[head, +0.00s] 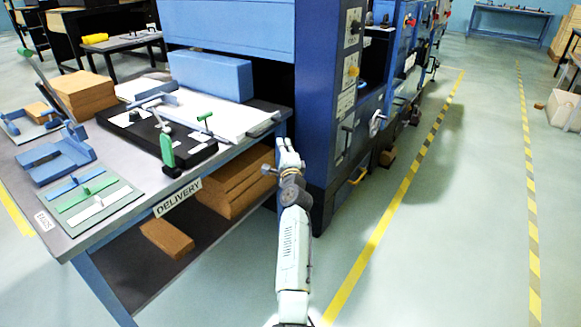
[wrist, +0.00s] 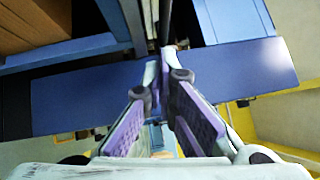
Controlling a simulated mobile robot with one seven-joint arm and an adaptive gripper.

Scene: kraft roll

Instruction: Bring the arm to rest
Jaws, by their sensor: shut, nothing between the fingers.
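My arm (head: 293,245) reaches up from the bottom middle of the head view, clear of the tabletop. My gripper (head: 284,146) is at its far end, by the right corner of the delivery table (head: 225,152) and in front of the blue machine (head: 318,90). In the wrist view, the two fingers of my gripper (wrist: 164,62) come together at their tips. They are shut, with nothing held between them. Blue panels and a brown stack show beyond the fingers.
The table carries a blue block (head: 212,75), a black board (head: 150,135), a brown stack (head: 82,93) and a green mat (head: 97,210) with tools. Brown bundles (head: 240,185) lie on its lower shelf. Open floor (head: 450,240) with striped lines lies to the right.

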